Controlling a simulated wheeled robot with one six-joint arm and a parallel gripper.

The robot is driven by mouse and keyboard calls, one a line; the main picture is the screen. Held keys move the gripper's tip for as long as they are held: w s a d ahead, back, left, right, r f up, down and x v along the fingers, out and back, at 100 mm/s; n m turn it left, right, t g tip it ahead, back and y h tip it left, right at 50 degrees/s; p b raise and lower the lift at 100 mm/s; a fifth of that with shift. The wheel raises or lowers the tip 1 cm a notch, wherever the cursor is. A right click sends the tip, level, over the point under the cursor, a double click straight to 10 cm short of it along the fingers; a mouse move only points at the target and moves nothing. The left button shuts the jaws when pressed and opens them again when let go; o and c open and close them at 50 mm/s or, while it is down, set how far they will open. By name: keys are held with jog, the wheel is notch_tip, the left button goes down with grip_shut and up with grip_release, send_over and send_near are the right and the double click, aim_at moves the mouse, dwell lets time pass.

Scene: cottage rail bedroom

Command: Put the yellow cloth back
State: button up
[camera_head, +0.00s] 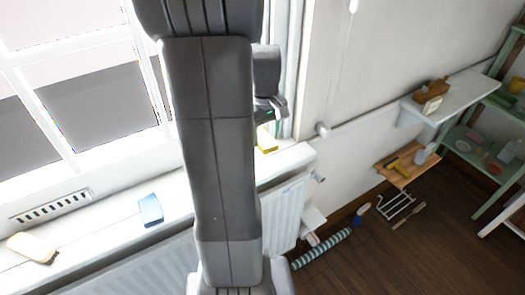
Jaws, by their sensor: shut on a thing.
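My gripper (271,112) is beside the window, above the right end of the white windowsill (180,197). It is shut on the yellow cloth (267,140), which shows as a small yellow patch just below the fingers. My own arm hides the cloth's left side and part of the sill. I cannot tell whether the cloth touches the sill.
A blue item (150,210) and a cream item (32,248) lie on the sill. A radiator (284,218) is below. At right are a white wall shelf (462,95) holding a brown box (431,97), a wooden shelf (397,176) and a green rack (478,205). A striped roll (322,249) lies low.

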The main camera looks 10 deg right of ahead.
aim_at(265, 136)
notch_tip(265, 136, down, 8)
jog(key=shift+s+r, duration=0.1)
jog(key=shift+r, duration=0.05)
jog(key=o, duration=0.9)
notch_tip(265, 136, up, 12)
jog(key=shift+r, duration=0.1)
dwell(0.4)
notch_tip(265, 136, down, 12)
jog(key=shift+r, duration=2.2)
